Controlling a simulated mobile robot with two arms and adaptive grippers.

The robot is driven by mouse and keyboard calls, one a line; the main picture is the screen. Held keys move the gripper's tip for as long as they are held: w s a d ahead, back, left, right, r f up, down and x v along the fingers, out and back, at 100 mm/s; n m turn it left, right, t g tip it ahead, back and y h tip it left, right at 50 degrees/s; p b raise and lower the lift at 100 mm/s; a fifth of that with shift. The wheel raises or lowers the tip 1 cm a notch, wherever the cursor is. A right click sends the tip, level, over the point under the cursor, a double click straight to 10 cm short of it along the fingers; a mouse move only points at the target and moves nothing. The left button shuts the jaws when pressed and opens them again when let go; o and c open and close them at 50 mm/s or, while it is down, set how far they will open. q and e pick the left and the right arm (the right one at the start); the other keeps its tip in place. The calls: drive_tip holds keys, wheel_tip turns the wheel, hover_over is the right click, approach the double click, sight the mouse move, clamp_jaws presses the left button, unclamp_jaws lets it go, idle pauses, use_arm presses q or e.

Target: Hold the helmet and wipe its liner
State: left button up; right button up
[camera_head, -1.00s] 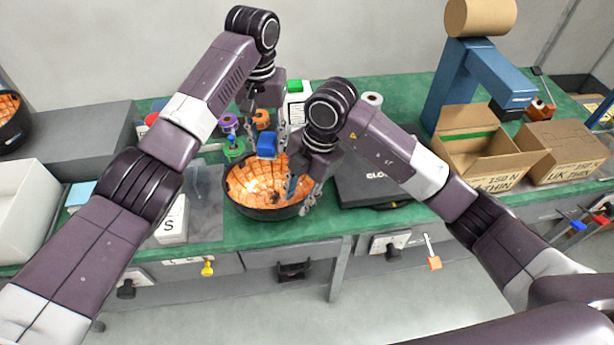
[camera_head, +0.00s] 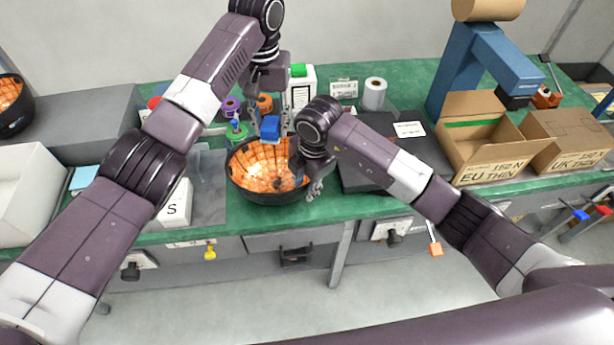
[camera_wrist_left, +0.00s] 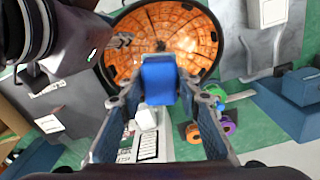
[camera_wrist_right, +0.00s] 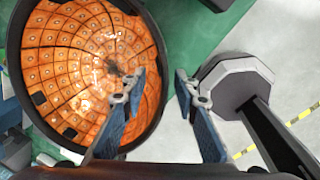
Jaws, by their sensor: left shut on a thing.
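The black helmet (camera_head: 268,198) lies upside down on the green bench, its orange gridded liner (camera_head: 258,166) facing up. Its open bowl also shows in the right wrist view (camera_wrist_right: 152,125). My left gripper (camera_head: 271,120) is shut on a blue block-like wiper (camera_wrist_left: 158,80), held over the helmet's far side; the wiper appears clear of the liner. My right gripper (camera_wrist_right: 163,92) is at the helmet's right rim, fingers apart: one over the liner, one outside the wall. Whether either finger touches the rim is unclear. Dark smudges show on the liner.
A dark flat case (camera_head: 366,176) lies close on the right. Cardboard boxes (camera_head: 562,146) and a blue stand (camera_head: 449,75) are farther right. A white bin (camera_head: 30,185) stands left.

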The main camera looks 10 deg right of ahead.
drive_tip(key=shift+f, duration=0.45)
drive_tip(key=shift+c, duration=0.2)
clamp_jaws()
idle(0.9)
